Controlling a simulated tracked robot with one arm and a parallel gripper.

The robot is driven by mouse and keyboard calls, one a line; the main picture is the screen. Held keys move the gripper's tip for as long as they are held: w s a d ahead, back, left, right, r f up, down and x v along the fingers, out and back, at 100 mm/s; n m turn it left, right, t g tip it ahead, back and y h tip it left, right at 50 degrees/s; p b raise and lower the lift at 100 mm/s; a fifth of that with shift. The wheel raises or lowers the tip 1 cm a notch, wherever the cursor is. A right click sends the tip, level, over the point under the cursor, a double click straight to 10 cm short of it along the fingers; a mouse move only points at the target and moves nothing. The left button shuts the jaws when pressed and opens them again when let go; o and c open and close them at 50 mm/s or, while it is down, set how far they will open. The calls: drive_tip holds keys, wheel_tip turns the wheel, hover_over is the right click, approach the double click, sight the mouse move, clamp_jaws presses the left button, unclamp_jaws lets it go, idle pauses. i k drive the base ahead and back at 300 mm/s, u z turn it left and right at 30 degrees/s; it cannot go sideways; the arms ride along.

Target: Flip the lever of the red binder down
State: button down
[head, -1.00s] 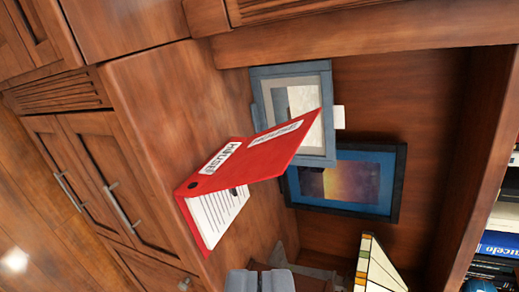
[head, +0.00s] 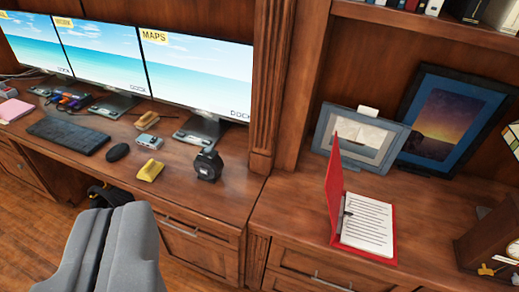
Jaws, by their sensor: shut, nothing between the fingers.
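The red binder (head: 334,195) stands open on the wooden counter at the right of the head view. One cover is raised upright and the other lies flat under white lined pages (head: 368,223). A small dark metal part (head: 346,204) shows near the spine, too small to tell whether it is up or down. My gripper (head: 112,215), grey, is at the lower left, shut and empty. In the picture it is well left of the binder and apart from it.
Two framed pictures (head: 361,137) (head: 443,121) lean behind the binder. A wooden post (head: 269,85) divides the counter from a desk with monitors (head: 197,68), a keyboard (head: 68,135), a yellow stapler-like object (head: 151,171) and a black round device (head: 207,165). A clock-like wooden box (head: 490,238) stands at right.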

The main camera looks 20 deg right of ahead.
sight(345, 213)
drive_tip(key=u, duration=0.55)
drive_tip(key=k, duration=1.35)
drive_tip(key=u, duration=0.2)
drive_tip(key=i, duration=0.7)
drive_tip(key=z, duration=1)
drive_tip(key=i, duration=1.55)
drive_tip(key=u, duration=0.05)
